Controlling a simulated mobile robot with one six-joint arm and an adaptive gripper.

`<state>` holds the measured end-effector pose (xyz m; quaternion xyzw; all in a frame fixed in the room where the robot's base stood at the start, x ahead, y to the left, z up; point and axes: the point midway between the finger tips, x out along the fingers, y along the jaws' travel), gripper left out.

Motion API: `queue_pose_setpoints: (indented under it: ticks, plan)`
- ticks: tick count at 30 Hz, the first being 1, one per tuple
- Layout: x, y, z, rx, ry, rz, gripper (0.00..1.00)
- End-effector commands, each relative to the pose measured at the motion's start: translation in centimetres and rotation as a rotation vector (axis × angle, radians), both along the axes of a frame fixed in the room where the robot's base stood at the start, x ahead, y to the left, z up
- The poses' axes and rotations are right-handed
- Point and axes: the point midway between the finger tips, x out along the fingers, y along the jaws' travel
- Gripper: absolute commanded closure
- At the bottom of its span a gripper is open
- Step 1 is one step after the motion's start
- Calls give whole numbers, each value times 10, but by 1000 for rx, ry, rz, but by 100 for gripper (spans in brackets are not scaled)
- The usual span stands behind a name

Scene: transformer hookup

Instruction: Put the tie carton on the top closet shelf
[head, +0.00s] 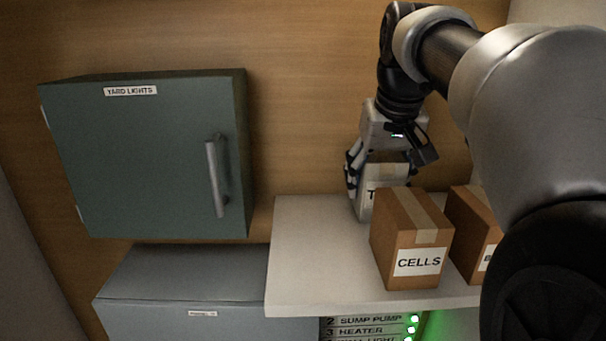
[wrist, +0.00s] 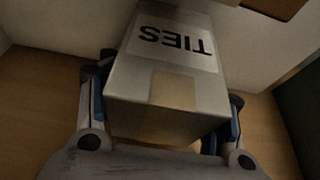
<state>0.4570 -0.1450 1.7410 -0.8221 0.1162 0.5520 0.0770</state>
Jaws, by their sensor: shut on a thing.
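The tie carton (wrist: 165,85) is a pale box with a TIES label and a tape strip. It sits between the fingers of my gripper (wrist: 160,120) in the wrist view. In the head view the carton (head: 366,205) is at the back of the white shelf, partly hidden behind the CELLS carton. My gripper (head: 377,178) points down and is shut on it from above. I cannot tell whether the carton touches the shelf. No closet is plainly identifiable; a closed green-grey cabinet labelled YARD LIGHTS (head: 150,160) hangs on the wall at left.
The brown CELLS carton (head: 408,245) stands just in front of the tie carton. Another brown carton (head: 470,235) is to its right, partly behind my arm. The white shelf (head: 310,255) is bare at left. A grey box (head: 185,280) is below the cabinet. A breaker list (head: 365,330) shows beneath the shelf.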

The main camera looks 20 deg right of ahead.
Motion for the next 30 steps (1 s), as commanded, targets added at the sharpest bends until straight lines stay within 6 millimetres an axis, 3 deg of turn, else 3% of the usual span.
queue_pose_setpoints:
  ticks: [5,6,15,25,30]
  plan:
    - [0,0,-3,0,0,0,66]
    - [0,0,-4,0,0,0,39]
    - [0,0,-3,0,1,0,19]
    - [0,0,-2,0,0,0,19]
    - [-4,1,13,-2,-4,0,19]
